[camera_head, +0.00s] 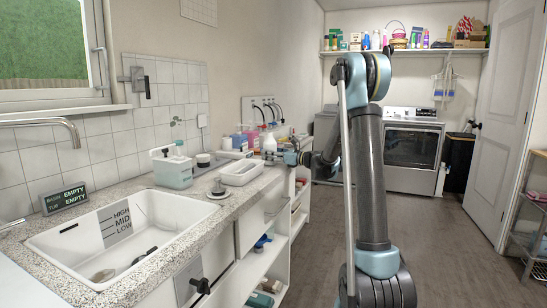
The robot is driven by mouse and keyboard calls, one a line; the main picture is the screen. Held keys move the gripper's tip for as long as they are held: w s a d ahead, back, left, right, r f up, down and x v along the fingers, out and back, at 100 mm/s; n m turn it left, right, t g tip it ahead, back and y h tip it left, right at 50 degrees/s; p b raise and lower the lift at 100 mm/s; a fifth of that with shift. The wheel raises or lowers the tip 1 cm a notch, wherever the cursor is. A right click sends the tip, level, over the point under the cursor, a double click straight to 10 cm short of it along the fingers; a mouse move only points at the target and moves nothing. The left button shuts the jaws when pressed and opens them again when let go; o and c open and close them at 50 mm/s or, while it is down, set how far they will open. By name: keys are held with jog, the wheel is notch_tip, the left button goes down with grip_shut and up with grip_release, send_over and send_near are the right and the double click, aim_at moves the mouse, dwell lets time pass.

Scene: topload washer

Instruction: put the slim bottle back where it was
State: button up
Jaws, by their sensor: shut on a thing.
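My gripper (278,157) is low over the far end of the counter, reaching left from my arm. It is shut on a slim white bottle (269,145) with a reddish top, which stands about upright at the fingertips. The grip is small and partly hidden by the gripper's own body. I cannot tell whether the bottle's base touches the counter. Several other bottles, among them a blue one (238,142), stand close to its left against the wall.
The sink (75,243) is at the near left. The middle floor is clear.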

jog(key=o, duration=1.3)
jog(key=v, duration=1.2)
jog(key=s+d+f+n+g+h, duration=0.15)
jog(key=s+f+n+h, duration=0.4)
jog(key=s, duration=0.75)
jog(key=s+d+f+n+g+h, duration=0.1)
jog(key=s+f+n+g+h, duration=0.15)
jog(key=s+n, duration=0.75)
jog(key=s+d+f+n+g+h, duration=0.1)
jog(key=s+d+f+n+h, duration=0.1)
jog(key=s+d, duration=0.3)
jog(key=s+d+f+n+h, duration=0.3)
jog(key=s+d+f, duration=0.2)
jog(key=s, duration=0.5)
jog(key=s+d+f+n+g+h, duration=0.1)
jog(key=s+d+f+n+h, duration=0.1)
jog(key=s, duration=0.6)
jog(key=shift+s+d+f+n+g+h, duration=0.2)
jog(key=shift+d+f+n, duration=0.25)
jog(key=shift+d, duration=0.4)
jog(key=shift+s+d+f+n+g+h, duration=0.1)
jog(key=shift+d+f+n+h, duration=0.15)
jog(key=shift+d+f, duration=0.45)
